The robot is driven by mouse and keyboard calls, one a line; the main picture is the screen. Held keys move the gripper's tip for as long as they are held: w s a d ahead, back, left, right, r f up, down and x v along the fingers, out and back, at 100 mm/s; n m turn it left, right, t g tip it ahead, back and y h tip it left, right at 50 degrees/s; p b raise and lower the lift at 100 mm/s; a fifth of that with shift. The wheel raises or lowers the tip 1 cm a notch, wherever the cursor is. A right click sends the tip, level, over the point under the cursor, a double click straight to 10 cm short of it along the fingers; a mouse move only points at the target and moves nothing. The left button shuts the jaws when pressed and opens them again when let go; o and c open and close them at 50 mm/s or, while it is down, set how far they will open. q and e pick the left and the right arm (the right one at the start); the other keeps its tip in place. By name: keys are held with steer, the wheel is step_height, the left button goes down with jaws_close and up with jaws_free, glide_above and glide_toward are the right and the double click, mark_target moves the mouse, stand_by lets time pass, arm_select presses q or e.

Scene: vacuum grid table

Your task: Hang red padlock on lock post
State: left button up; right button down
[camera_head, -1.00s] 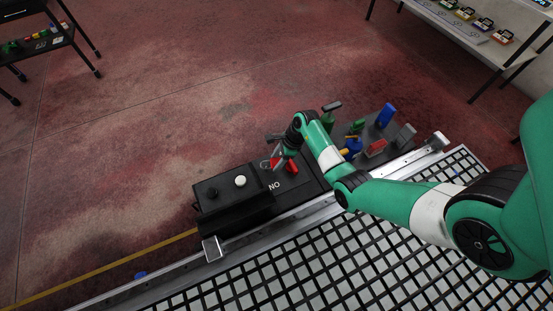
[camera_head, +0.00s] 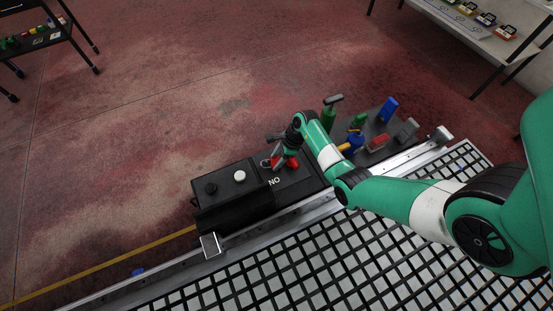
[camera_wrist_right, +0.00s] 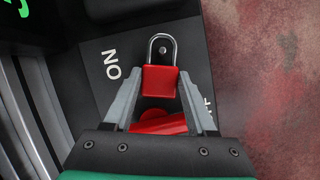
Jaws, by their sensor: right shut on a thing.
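The red padlock (camera_wrist_right: 160,80) is between the fingers of my right gripper (camera_wrist_right: 160,88), which is shut on its body. Its silver shackle (camera_wrist_right: 162,36) points away from the gripper, toward the top of the wrist view. A small silver round post end (camera_wrist_right: 162,49) on a dark backing shows inside the shackle loop; I cannot tell if the shackle is around it or only in front of it. In the head view my right gripper (camera_head: 279,160) is over the right part of the black control box (camera_head: 258,189). My left gripper is not in view.
A red knob (camera_wrist_right: 160,123) lies just below the padlock in the wrist view. The box also carries a black knob (camera_head: 210,188) and a white button (camera_head: 239,175). Several tools and blocks stand on the dark tray (camera_head: 377,130) to the right. The grid table (camera_head: 330,260) is clear.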

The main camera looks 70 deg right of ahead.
mark_target(288, 162)
steer(key=shift+c, duration=0.6)
jaws_free()
steer(key=shift+r, duration=0.1)
steer(key=p+v, duration=0.5)
steer(key=v, duration=0.6)
steer(key=shift+s+r, duration=0.15)
steer(key=shift+r, duration=0.05)
